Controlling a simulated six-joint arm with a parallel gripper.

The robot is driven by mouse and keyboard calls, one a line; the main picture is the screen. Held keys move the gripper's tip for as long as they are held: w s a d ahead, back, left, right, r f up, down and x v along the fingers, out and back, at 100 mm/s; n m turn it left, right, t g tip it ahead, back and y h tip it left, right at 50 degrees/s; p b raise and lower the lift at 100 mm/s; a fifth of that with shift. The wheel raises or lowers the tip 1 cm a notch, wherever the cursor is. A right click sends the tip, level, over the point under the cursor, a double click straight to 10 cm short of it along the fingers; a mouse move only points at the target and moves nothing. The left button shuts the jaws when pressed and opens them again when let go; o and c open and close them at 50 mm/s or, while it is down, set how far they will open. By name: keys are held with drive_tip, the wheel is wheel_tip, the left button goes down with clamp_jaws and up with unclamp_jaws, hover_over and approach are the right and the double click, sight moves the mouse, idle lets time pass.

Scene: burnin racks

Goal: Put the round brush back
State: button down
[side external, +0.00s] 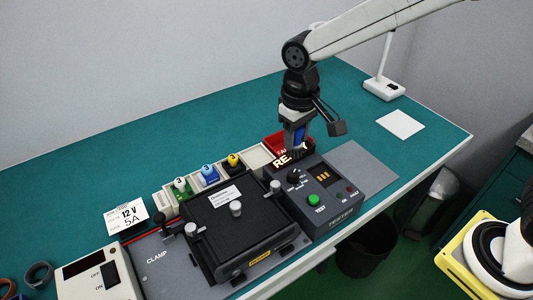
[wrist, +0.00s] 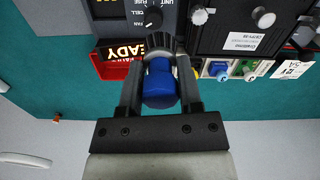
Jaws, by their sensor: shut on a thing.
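My gripper (wrist: 160,54) is shut on the round brush, a thick piece with a blue handle (wrist: 160,88) and dark grey bristles (wrist: 159,40). The handle is between the two fingers in the wrist view. In the side view my gripper (side external: 297,146) points down behind the tester, and a bit of the blue handle (side external: 298,132) shows between the fingers. The bristle end is low, near the READY sign and the tester's back edge. I cannot tell whether it touches anything.
A red bin (wrist: 105,72) with the READY sign (wrist: 122,52) is beside the brush. The tester (side external: 322,192) and black clamp fixture (side external: 222,222) stand in front. Numbered holders with green, blue and yellow pieces (side external: 233,159) line up at left, near a pale empty compartment (side external: 258,155).

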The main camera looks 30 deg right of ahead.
drive_tip(key=shift+m, duration=0.8)
drive_tip(key=shift+w+a+f, duration=0.1)
drive_tip(key=shift+w+f, duration=1.45)
drive_tip(key=shift+w, duration=0.75)
drive_tip(key=shift+w+a+f, duration=0.1)
drive_tip(key=shift+w+f, duration=1.4)
drive_tip(key=shift+w, duration=0.85)
drive_tip(key=shift+w+a+f, duration=0.1)
drive_tip(key=shift+w+f, duration=1.45)
drive_tip(key=shift+w, duration=0.75)
drive_tip(key=shift+w+f, duration=0.25)
drive_tip(key=shift+f, duration=1.6)
drive_tip(key=shift+f, duration=0.1)
drive_tip(key=shift+c, duration=1.4)
unclamp_jaws()
